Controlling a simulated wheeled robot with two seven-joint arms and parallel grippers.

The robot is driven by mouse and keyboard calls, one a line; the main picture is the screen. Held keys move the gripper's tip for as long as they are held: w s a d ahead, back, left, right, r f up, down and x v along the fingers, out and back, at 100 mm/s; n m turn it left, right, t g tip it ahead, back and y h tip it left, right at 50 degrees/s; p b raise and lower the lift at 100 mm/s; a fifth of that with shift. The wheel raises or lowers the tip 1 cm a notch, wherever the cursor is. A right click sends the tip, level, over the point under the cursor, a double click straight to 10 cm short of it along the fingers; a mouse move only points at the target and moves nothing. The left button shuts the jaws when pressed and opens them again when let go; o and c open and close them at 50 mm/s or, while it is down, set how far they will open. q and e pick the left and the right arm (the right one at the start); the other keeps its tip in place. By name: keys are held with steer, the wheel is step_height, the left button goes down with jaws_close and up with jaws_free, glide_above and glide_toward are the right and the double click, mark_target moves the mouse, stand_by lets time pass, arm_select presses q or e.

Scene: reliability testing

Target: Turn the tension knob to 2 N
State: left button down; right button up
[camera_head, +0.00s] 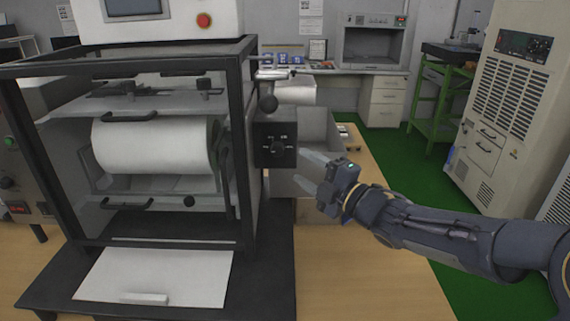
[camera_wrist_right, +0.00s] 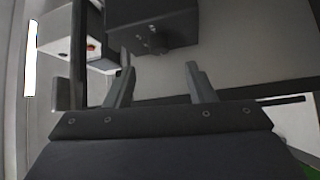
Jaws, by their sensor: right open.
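The tension knob (camera_head: 278,147) is a small dark knob on a black box (camera_head: 265,132) on the right side of the machine. It also shows in the right wrist view (camera_wrist_right: 157,44), on the dark box beyond the fingertips. The dial markings are too small to read. My right gripper (camera_head: 306,170) comes in from the right, just right of and slightly below the knob. In the right wrist view its two fingers (camera_wrist_right: 158,66) are apart, with nothing between them, and the knob is ahead of them, apart from both. My left gripper is not in view.
The black-framed machine (camera_head: 249,215) with a white roll (camera_head: 155,147) stands on the wooden table (camera_head: 365,270).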

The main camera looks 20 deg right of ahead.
mark_target(278, 154)
steer(key=p+x, duration=0.1)
steer(key=x, duration=0.6)
steer(key=shift+c, duration=0.3)
